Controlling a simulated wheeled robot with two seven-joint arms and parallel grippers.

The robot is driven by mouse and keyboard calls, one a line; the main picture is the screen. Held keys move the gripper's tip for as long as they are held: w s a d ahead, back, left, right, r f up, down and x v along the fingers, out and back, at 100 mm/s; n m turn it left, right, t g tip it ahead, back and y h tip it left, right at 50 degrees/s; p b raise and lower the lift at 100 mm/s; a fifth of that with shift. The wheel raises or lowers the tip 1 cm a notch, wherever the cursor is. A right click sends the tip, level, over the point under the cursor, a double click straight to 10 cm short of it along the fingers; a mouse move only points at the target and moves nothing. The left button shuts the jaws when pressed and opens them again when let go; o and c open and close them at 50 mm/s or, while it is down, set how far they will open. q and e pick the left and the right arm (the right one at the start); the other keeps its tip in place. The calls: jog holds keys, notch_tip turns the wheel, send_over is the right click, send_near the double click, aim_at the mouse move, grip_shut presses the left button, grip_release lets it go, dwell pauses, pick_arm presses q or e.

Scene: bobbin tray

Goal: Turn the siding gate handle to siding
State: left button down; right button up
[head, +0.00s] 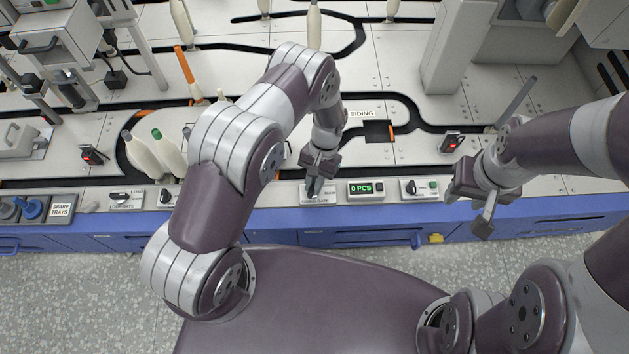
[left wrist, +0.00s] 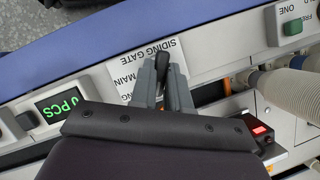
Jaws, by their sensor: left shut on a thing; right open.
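The siding gate panel (head: 306,200) is on the front ledge of the bench, mostly under my left gripper (head: 315,186). In the left wrist view the panel (left wrist: 119,86) shows the words SIDING GATE and MAIN. The black handle (left wrist: 162,62) sits between the fingers of my left gripper (left wrist: 163,80), which is shut on it. The fingers hide part of the handle and the labels, so I cannot tell which way it is set. My right gripper (head: 474,203) is open and empty, above the bench's front edge at the right.
A green counter reading 0 PCS (head: 361,188) stands just right of the panel. Another knob panel (head: 420,188) is beyond it. A SIDING label (head: 362,114) marks the track behind. Cream bobbins (head: 144,157) stand at the left. A blue bench front (head: 340,235) runs below.

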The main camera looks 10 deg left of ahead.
pick_arm(q)
jog(key=c, duration=1.1)
grip_release()
jog(key=p+v, duration=0.4)
jog(key=v, duration=0.8)
jog(key=shift+w+r, duration=0.15)
jog(key=shift+r, duration=0.2)
